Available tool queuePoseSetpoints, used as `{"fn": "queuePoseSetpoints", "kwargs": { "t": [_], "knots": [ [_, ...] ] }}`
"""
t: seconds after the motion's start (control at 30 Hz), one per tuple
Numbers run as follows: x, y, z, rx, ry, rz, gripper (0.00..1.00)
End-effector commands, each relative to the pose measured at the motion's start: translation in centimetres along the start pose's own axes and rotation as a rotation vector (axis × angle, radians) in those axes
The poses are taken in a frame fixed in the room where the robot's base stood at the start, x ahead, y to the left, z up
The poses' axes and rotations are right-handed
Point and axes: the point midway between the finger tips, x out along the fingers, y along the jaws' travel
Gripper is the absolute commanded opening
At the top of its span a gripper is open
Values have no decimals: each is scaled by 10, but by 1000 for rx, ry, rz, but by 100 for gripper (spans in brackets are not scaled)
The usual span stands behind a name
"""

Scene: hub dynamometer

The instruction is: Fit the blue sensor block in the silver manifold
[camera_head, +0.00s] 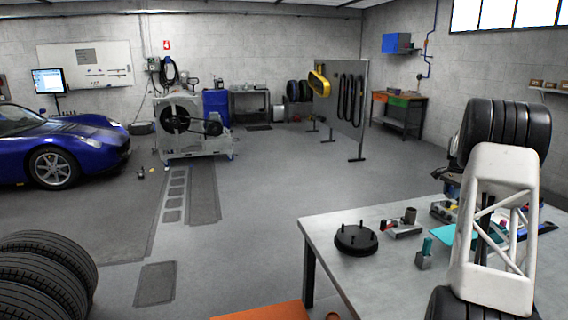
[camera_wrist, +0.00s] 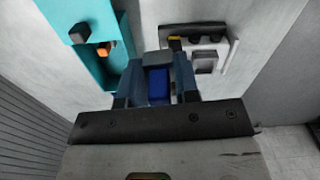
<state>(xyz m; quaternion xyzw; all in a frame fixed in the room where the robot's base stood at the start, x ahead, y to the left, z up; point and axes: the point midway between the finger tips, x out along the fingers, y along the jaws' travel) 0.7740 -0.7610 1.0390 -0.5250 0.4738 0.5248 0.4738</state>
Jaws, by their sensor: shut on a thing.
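My gripper (camera_wrist: 157,70) is in the wrist view, its two dark blue fingers closed on a blue block (camera_wrist: 158,88), which I take as the sensor block. A silver body with several dark knobs and a square recess, likely the manifold (camera_wrist: 222,52), lies just beyond and to the right of the fingers. The block appears apart from it; the height between them I cannot tell.
A teal tray (camera_wrist: 112,22) with a black knob and an orange piece lies left of the fingers. On the workbench (camera_head: 325,226) stand a round black hub (camera_head: 356,239), a grey block with a teal top (camera_head: 424,257) and a silver part with dark and red fittings (camera_head: 403,231).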

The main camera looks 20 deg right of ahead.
Motion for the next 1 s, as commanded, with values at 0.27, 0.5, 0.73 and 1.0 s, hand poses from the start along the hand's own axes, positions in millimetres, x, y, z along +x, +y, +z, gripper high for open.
{"fn": "queuePoseSetpoints", "kwargs": {
  "t": [0.27,0.5,0.73,1.0],
  "knots": [
    [15,-68,81,-137,-1,1,4],
    [34,-117,152,-265,-1,1,4],
    [53,-157,224,-388,-1,1,4],
    [76,-195,311,-538,-1,1,4]
  ]
}}
